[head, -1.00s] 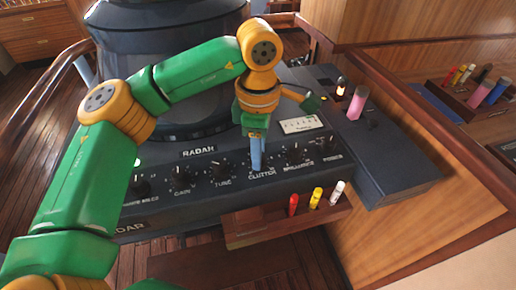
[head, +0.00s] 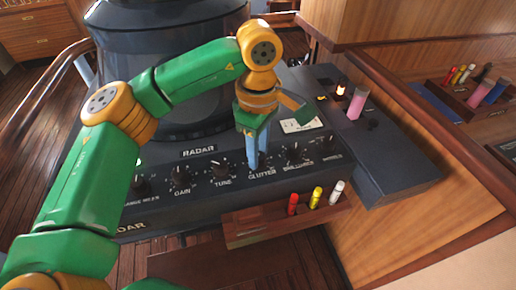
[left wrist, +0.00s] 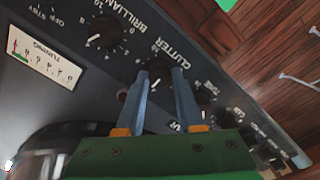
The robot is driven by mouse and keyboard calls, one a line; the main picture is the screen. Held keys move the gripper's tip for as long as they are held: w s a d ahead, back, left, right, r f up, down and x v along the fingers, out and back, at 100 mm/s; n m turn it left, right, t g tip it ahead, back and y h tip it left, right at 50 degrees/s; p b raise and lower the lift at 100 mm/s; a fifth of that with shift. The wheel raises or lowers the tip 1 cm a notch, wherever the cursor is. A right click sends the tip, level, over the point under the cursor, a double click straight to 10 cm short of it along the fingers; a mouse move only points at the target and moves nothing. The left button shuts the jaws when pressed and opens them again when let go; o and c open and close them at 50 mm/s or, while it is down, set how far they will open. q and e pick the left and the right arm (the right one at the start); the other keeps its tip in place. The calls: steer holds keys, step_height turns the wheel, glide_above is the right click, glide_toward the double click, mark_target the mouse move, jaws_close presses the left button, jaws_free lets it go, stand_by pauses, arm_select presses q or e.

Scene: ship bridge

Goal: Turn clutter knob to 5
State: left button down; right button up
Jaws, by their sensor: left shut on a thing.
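The clutter knob (left wrist: 160,72) is a dark round knob on the radar panel (head: 200,190), beside the printed word CLUTTER. My left gripper (head: 257,167) reaches down onto it from above. In the left wrist view, the two blue fingers of my left gripper (left wrist: 161,74) stand on either side of the knob, shut on it. A white mark shows near the knob between the fingers, but I cannot read which number it points to. In the head view the fingers hide most of the knob. My right gripper is not in view.
The tune knob (head: 221,170) is left of the clutter knob and the brilliance knob (head: 294,153) is right of it. A wooden rack (head: 268,229) with red, yellow and white markers sits below the panel. A white tuning meter (head: 302,125) lies behind the knobs.

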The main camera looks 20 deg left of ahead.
arm_select(q)
steer(key=c, duration=0.5)
jaws_free()
steer(key=shift+c, duration=0.2)
steer(key=shift+r, duration=0.1)
step_height(320, 180, up, 7)
steer(key=shift+d+f, duration=0.1)
